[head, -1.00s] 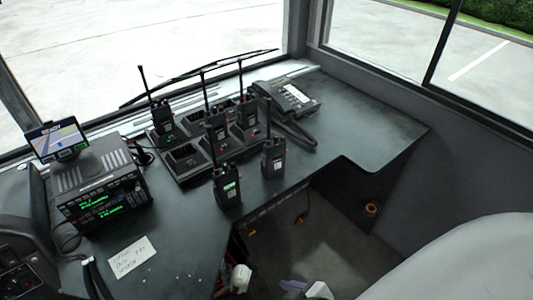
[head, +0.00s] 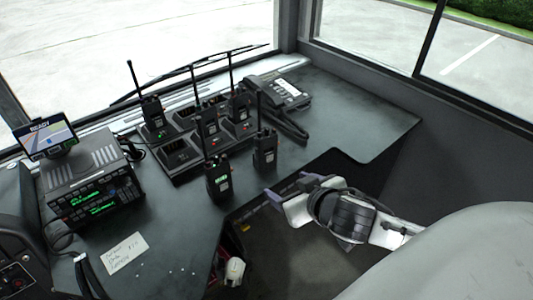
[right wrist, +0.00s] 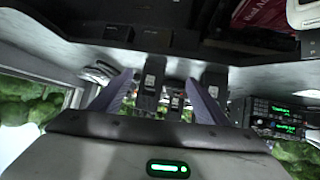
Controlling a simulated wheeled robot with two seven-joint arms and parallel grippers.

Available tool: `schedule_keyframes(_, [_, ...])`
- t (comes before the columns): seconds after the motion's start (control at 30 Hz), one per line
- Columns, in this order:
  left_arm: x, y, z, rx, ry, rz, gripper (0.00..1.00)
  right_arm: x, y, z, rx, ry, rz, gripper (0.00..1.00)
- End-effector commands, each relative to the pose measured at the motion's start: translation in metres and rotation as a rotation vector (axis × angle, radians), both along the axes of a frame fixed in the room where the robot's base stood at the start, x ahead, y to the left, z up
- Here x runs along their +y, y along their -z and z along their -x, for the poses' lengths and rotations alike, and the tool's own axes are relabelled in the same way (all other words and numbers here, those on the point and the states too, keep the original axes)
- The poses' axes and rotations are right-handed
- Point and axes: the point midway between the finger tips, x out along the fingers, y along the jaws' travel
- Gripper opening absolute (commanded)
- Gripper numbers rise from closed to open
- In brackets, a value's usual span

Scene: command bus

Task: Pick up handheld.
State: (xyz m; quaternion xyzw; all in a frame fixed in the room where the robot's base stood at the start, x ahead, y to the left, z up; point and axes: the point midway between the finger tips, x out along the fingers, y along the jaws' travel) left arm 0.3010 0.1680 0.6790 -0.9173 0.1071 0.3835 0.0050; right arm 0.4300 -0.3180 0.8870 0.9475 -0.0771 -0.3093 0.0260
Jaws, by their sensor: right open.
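Several black handheld radios with antennas stand on the dark desk (head: 350,120). Two stand in front of the charger: one with a lit green screen (head: 219,182) and one to its right (head: 264,150). Others sit in the multi-slot charger (head: 190,168), at its left end (head: 153,115), middle (head: 207,124) and right (head: 239,108). My right gripper (head: 297,189) is open and empty, off the desk's front edge, right of and nearer than the two front radios. In the right wrist view, radios (right wrist: 152,78) appear beyond and between its purple fingers (right wrist: 160,98). My left gripper is not visible.
A radio unit (head: 95,195) with a small screen (head: 45,137) stands at left. A desk phone (head: 280,92) is at the back right. A paper note (head: 125,253) lies at front left. The desk's right part is clear.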

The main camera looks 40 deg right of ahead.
Motion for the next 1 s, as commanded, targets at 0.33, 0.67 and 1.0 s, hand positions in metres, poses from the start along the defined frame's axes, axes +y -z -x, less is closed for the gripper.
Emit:
schedule_keyframes(0.33, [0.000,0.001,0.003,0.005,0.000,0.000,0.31,-0.025,-0.062,-0.059,-0.238,-0.035,-0.063,0.69])
schedule_keyframes(0.67, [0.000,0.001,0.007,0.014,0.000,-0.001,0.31,-0.029,-0.050,-0.097,-0.245,-0.034,-0.071,0.69])
schedule_keyframes(1.0, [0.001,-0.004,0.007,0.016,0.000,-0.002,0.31,-0.034,-0.039,-0.123,-0.244,-0.034,-0.068,0.69])
